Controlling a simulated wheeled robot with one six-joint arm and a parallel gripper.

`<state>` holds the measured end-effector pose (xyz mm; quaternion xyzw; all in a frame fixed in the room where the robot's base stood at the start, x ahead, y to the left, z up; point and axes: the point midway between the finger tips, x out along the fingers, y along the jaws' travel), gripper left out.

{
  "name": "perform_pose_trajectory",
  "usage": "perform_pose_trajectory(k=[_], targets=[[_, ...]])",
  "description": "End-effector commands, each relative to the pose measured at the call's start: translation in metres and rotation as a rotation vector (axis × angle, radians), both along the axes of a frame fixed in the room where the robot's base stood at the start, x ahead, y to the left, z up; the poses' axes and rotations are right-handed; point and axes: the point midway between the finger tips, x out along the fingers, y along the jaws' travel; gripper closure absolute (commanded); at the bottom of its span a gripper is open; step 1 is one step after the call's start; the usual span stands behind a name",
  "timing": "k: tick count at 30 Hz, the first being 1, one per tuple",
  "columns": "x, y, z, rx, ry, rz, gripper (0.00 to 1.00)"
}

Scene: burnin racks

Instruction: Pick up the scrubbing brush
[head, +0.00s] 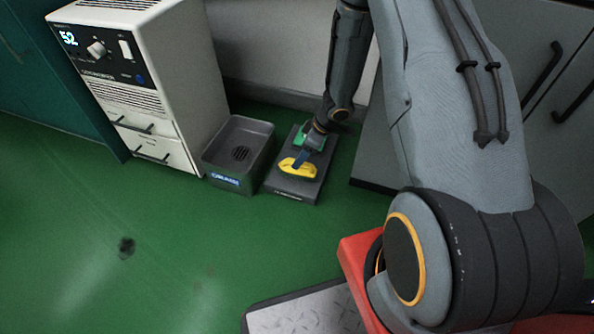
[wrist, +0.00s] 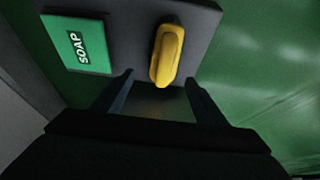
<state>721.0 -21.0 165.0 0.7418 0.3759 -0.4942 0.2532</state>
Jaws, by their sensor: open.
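The scrubbing brush is most likely the yellow object (head: 298,167) on the dark grey slab (head: 287,186) on the floor. In the wrist view the yellow object (wrist: 167,55) lies just beyond my gripper (wrist: 158,88), roughly midway between the fingers. Its bristles do not show. My gripper (head: 302,160) points down at the slab, right by the yellow object in the head view. The fingers are spread, with nothing held between them. I cannot tell whether a finger touches the yellow object.
A grey tray with a drain (head: 221,178) stands left of the slab. Green floor (head: 120,200) is open at front left.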

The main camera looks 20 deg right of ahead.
Motion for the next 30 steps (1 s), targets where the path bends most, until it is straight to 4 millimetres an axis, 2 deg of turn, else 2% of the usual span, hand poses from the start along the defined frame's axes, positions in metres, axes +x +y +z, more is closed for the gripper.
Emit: perform_pose_trajectory(k=[1, 5, 18, 29, 30], targets=[[0.001, 0.002, -0.007, 0.000, 0.002, -0.001, 0.34], [0.002, 0.004, -0.014, -0.001, 0.001, 0.000, 0.34], [0.004, 0.020, -0.055, -0.001, 0.000, 0.003, 0.34], [0.005, 0.022, -0.057, -0.001, 0.000, 0.002, 0.34], [0.005, 0.022, -0.057, -0.001, 0.000, 0.002, 0.41]])
